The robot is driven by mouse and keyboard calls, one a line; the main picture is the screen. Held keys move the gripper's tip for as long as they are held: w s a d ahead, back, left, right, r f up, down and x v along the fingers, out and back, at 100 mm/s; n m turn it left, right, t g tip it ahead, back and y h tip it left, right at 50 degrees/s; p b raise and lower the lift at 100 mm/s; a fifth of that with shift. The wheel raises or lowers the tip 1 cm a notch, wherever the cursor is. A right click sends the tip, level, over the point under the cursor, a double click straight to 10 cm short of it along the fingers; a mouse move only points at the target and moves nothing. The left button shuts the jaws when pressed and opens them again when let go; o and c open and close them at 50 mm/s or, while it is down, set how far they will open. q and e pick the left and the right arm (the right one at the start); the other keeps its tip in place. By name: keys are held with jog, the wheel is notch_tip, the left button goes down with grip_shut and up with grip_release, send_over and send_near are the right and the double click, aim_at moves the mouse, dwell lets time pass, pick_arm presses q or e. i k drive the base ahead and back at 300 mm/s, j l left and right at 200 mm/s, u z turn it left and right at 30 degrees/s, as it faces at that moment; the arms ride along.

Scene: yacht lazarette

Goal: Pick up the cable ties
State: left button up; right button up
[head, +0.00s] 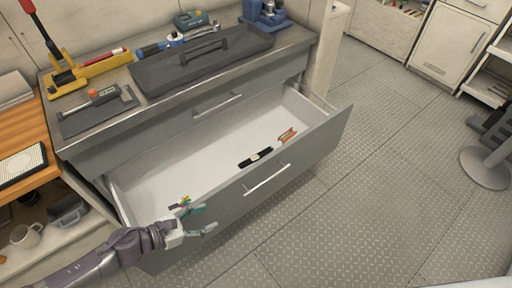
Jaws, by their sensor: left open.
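The grey drawer (180,171) under the workbench is pulled open, with a pale inside. A small bundle of thin yellow, green and dark pieces, which looks like the cable ties (184,201), lies in its near left part. It is partly hidden by my left gripper. My left gripper (207,219) has its teal fingers spread, at the drawer's front wall just right of and below the bundle. It holds nothing that I can see. Whether it touches the bundle or the wall I cannot tell. My right gripper is out of view.
A black item with a white band (256,157) and an orange-brown item (287,135) lie further right in the drawer. The drawer front with its handle (266,180) stands as a wall. A dark case (200,60) and tools cover the bench top.

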aim_at(256, 158)
jog(key=i, duration=1.05)
